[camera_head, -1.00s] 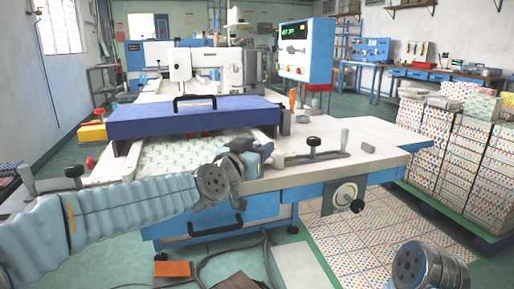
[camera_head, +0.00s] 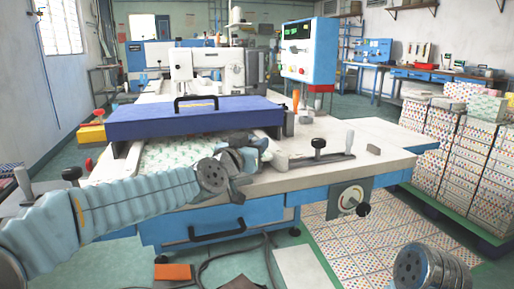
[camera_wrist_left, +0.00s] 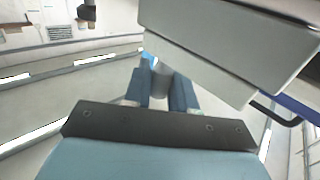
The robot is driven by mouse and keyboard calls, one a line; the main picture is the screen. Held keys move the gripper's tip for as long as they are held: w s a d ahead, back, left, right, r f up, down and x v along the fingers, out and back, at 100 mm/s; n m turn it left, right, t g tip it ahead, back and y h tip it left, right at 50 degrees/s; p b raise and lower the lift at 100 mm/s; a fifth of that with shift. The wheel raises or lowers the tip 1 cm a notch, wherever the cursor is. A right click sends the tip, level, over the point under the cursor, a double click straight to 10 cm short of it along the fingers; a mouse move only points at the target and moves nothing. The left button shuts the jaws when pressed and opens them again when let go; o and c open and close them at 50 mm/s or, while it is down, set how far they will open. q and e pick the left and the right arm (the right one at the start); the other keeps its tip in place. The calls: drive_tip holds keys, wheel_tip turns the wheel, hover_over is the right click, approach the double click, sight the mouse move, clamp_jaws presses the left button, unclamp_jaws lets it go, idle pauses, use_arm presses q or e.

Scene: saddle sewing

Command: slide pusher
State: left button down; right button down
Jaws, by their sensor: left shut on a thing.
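My left gripper (camera_head: 264,156) is over the front of the white machine table, in front of the blue cover bar. It is shut on a pale grey, rounded piece (camera_wrist_left: 160,82), which shows between the blue fingers in the left wrist view. This piece seems to be the pusher's grip, but its lower part is hidden. Just right of the fingers, a flat metal bar (camera_head: 303,161) with a black knob (camera_head: 318,143) and an upright pale post (camera_head: 349,141) lies on the table. Whether it joins the held piece, I cannot tell. My right gripper is not in view.
The blue cover bar (camera_head: 150,122) with a black handle spans the table behind the gripper. Patterned sheet material (camera_head: 175,153) lies beneath it. A similar post (camera_head: 23,182) and knob stand at the left. Stacked patterned boxes (camera_head: 462,160) stand at right.

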use_arm(q)
drive_tip(key=c, duration=1.1)
unclamp_jaws()
drive_tip(key=shift+s, duration=0.15)
drive_tip(key=shift+s+a, duration=0.25)
drive_tip(key=shift+s, duration=0.1)
drive_tip(key=b+v, duration=0.3)
drive_tip(key=v, duration=0.9)
drive_tip(key=shift+s+a, duration=0.15)
drive_tip(key=shift+s, duration=0.2)
